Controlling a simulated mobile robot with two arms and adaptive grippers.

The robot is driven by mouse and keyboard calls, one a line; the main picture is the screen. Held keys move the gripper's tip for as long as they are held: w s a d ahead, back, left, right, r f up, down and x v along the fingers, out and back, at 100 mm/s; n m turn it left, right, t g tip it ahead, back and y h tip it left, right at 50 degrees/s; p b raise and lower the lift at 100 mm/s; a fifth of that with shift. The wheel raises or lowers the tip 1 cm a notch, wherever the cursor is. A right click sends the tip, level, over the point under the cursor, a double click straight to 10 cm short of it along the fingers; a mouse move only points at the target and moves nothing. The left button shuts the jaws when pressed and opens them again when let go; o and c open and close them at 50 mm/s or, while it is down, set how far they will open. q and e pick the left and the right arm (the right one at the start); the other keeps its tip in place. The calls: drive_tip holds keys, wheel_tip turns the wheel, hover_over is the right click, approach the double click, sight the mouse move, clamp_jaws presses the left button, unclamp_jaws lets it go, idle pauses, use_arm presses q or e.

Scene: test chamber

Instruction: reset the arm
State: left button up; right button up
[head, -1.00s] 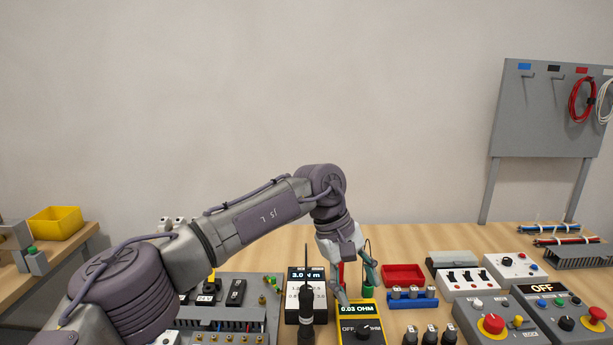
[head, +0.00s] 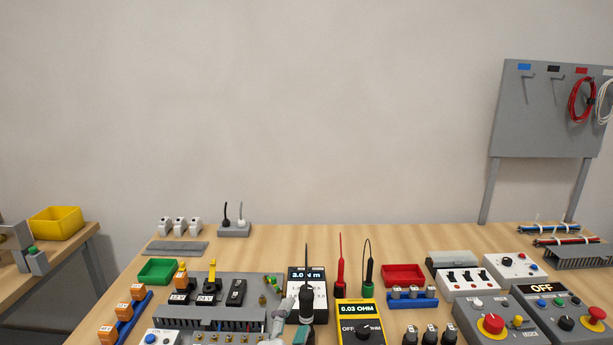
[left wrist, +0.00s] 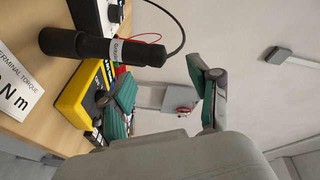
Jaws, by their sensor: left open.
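My left gripper (head: 289,322) shows at the bottom edge of the head view, low in front of the torque driver; most of the arm is out of frame. In the left wrist view its two teal-padded fingers (left wrist: 164,92) are spread apart with nothing between them. The black torque driver (head: 307,306) stands upright before its white display box (head: 293,288). It also shows near the fingers in the left wrist view (left wrist: 88,45). The yellow ohm meter (head: 346,314) reads 0.03 OHM. My right gripper is in neither view.
A grey terminal panel (head: 190,292) lies left of the gripper. Red (head: 403,272) and green (head: 157,270) trays and switch boxes (head: 470,284) crowd the bench. Bare wood (head: 270,254) shows toward the back.

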use_arm(q)
drive_tip(key=s+a+f+n+g+y, duration=0.35)
drive_tip(key=s+a+f+n, duration=0.35)
drive_tip(key=f, duration=0.3)
drive_tip(key=s+a+f+n+g, duration=0.2)
drive_tip(key=s+a+f+g, duration=0.15)
drive_tip(key=s, duration=0.45)
drive_tip(key=s+a+f+n+g+y, duration=0.1)
drive_tip(key=s+a+f+n+g, duration=0.25)
drive_tip(key=s, duration=0.35)
drive_tip(key=s+a+f+n+g, duration=0.2)
drive_tip(key=s+a+f+g, duration=0.15)
drive_tip(key=s, duration=0.45)
wheel_tip(320, 180, down, 33)
drive_tip(key=s+g+b, duration=0.1)
drive_tip(key=s+b, duration=0.2)
drive_tip(key=b, duration=0.2)
drive_tip(key=s+a+f+b, duration=0.1)
drive_tip(key=s+f+b, duration=0.1)
drive_tip(key=s+f, duration=0.5)
drive_tip(key=s+a+f+g+b, duration=0.1)
drive_tip(key=s+a+f+b, duration=0.1)
drive_tip(key=s+f, duration=0.6)
wheel_tip(320, 180, down, 3)
drive_tip(key=shift+s+a+r+m, duration=0.2)
drive_tip(key=shift+s+a+m, duration=0.05)
drive_tip(key=shift+s+m, duration=0.1)
